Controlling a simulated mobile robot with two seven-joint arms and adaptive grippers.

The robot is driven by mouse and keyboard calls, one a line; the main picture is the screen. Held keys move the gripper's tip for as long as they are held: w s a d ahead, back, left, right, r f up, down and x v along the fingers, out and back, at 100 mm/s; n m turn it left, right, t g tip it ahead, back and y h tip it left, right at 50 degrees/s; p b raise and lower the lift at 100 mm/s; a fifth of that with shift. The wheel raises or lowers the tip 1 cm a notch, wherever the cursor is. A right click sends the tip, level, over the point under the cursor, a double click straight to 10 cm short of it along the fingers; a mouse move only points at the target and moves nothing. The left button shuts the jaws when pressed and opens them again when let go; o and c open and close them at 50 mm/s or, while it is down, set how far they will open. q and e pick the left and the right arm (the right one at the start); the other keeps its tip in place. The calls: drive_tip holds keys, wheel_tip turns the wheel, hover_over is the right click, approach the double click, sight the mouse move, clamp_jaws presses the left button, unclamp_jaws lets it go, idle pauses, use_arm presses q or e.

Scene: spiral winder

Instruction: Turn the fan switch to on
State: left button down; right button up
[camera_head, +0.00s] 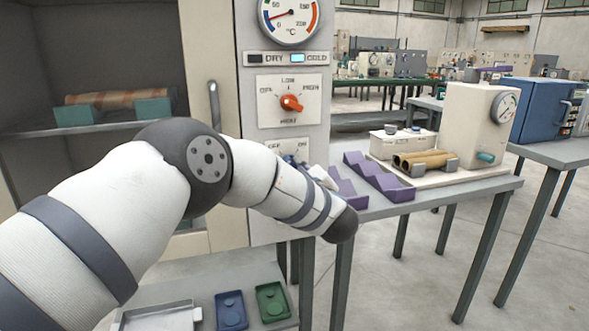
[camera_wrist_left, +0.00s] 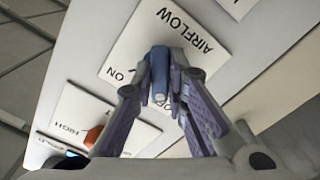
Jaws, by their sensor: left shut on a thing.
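The fan switch is a blue knob (camera_wrist_left: 158,72) on a white plate (camera_wrist_left: 205,38) marked AIRFLOW and ON in the left wrist view. My left gripper (camera_wrist_left: 160,70) is shut on the knob, with one finger on each side of it. In the head view the gripper (camera_head: 297,162) is at the lower plate (camera_head: 290,147) of the cabinet's control panel. My forearm and gripper cover most of that plate and the knob there. I cannot tell which mark the knob points to. My right gripper is not in view.
Above is an orange heat knob (camera_head: 291,103), and above it a dial gauge (camera_head: 289,18). A cabinet handle (camera_head: 214,105) is close to my left arm. A table to the right holds a purple stepped rack (camera_head: 380,178). Below are blue (camera_head: 231,310) and green (camera_head: 272,302) trays.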

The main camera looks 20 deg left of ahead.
use_arm(q)
drive_tip(key=shift+s+f+m, duration=0.1)
drive_tip(key=shift+f+m, duration=0.05)
drive_tip(key=shift+m, duration=7.65)
drive_tip(key=c, duration=1.6)
unclamp_jaws()
drive_tip(key=shift+a, duration=0.1)
